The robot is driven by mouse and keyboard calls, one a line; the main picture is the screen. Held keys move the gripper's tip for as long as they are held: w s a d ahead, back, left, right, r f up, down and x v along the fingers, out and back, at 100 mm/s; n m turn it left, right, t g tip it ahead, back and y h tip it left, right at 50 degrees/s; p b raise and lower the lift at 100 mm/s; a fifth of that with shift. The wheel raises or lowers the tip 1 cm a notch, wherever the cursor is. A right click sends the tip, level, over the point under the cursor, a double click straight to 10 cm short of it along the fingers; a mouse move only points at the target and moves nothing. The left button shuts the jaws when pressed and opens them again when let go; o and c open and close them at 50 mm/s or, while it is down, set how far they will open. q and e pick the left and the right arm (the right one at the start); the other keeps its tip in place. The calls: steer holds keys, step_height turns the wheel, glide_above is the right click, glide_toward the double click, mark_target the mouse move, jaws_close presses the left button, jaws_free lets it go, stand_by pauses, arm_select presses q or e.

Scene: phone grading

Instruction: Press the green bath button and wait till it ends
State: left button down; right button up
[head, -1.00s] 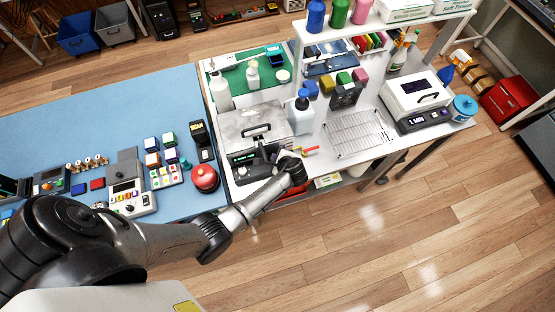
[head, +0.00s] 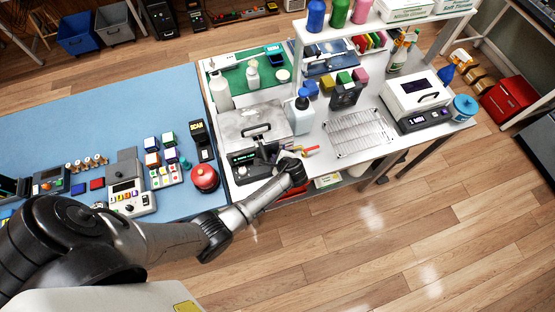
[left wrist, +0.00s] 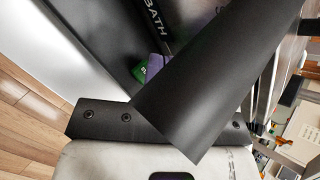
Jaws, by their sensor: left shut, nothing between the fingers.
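The bath (head: 252,124) is a grey metal box with a lidded top and a dark front panel with a lit green display (head: 243,157). It stands at the left front of the white bench. My left gripper (head: 276,158) is at the right part of that panel, seen from above, and is shut and empty. In the left wrist view the label BATH shows on the dark panel (left wrist: 128,40). The green button (left wrist: 142,72) shows just beside the dark finger (left wrist: 215,85), partly hidden by it. Whether they touch cannot be told. My right gripper is out of view.
A red round button (head: 204,178) stands on the blue mat (head: 70,130) left of the bath. A wash bottle (head: 300,115) stands right of the bath, and a wire rack (head: 357,133) lies farther right. A red-and-yellow item (head: 309,151) lies close to my left gripper.

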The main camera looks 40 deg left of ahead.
arm_select(q)
steer(key=shift+f, duration=0.5)
stand_by(0.7)
steer(key=shift+r, duration=0.2)
steer(key=shift+r+p, duration=0.75)
steer(key=shift+p, duration=0.05)
step_height(320, 180, up, 5)
steer(key=p, duration=0.5)
stand_by(0.3)
stand_by(0.8)
